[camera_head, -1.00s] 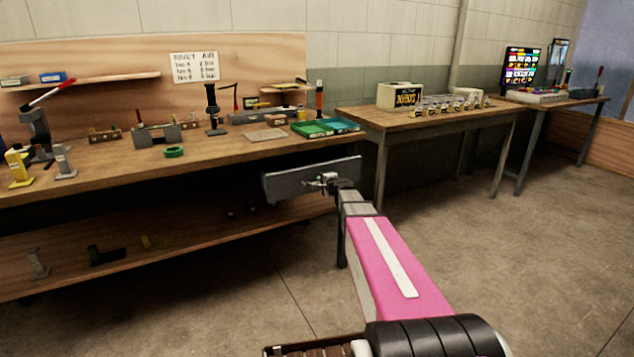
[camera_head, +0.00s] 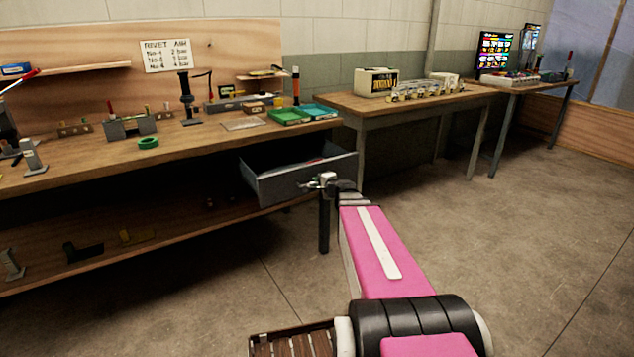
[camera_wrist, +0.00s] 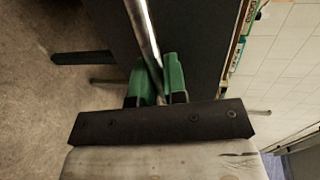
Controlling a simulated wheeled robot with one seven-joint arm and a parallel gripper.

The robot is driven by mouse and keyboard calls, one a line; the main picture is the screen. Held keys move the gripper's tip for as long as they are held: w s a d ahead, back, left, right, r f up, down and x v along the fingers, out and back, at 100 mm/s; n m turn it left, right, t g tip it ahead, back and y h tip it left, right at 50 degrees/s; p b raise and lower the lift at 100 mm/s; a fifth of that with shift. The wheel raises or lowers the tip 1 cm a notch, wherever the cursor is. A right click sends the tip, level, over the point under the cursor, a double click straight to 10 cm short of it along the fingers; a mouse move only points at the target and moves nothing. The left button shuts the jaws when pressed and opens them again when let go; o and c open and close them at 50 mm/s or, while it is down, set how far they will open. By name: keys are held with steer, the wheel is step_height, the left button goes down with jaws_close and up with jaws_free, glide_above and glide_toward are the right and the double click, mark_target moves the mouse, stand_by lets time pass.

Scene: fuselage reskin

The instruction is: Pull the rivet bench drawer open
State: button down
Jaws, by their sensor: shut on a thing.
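The rivet bench drawer (camera_head: 285,186) is a dark grey box under the right end of the wooden bench (camera_head: 90,172). It stands partly pulled out, and its inside shows over the front panel, with something reddish in it that I cannot make out. My gripper (camera_head: 325,181) is at the drawer front, shut on the drawer handle. In the wrist view the green fingers of my gripper (camera_wrist: 156,82) close on a shiny metal bar, the drawer handle (camera_wrist: 143,30), in front of the dark drawer face (camera_wrist: 195,40).
Green trays (camera_head: 290,116) and several tools stand on the bench top above the drawer. A second table (camera_head: 430,103) with a box is to the right. The concrete floor (camera_head: 480,250) at right is clear.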

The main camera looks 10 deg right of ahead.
steer(key=c, duration=1.2)
jaws_free()
steer(key=shift+s, duration=0.1)
steer(key=v, duration=1)
steer(key=shift+s+d, duration=0.15)
steer(key=shift+s, duration=0.15)
steer(key=s+a+f+n+g+y, duration=0.2)
steer(key=a+f+n+g, duration=0.25)
steer(key=a, duration=0.25)
steer(key=s+a+f+n+g+h, duration=0.1)
steer(key=s+f+n+g+h, duration=0.1)
steer(key=s+f+n+g, duration=0.1)
steer(key=s+a+f+n+g+h, duration=0.2)
steer(key=s+f+n+g, duration=0.1)
steer(key=s+f+g, duration=0.1)
steer(key=s+a+f+n+g+h, duration=0.1)
steer(key=s+f+n+g+h, duration=0.1)
steer(key=f, duration=0.5)
steer(key=shift+s+a+f+n+g+h, duration=0.15)
steer(key=shift+s+n+g, duration=0.3)
steer(key=shift+s, duration=0.45)
steer(key=shift+s+n+g+h, duration=0.25)
steer(key=shift+s+n, duration=0.25)
steer(key=shift+s, duration=0.35)
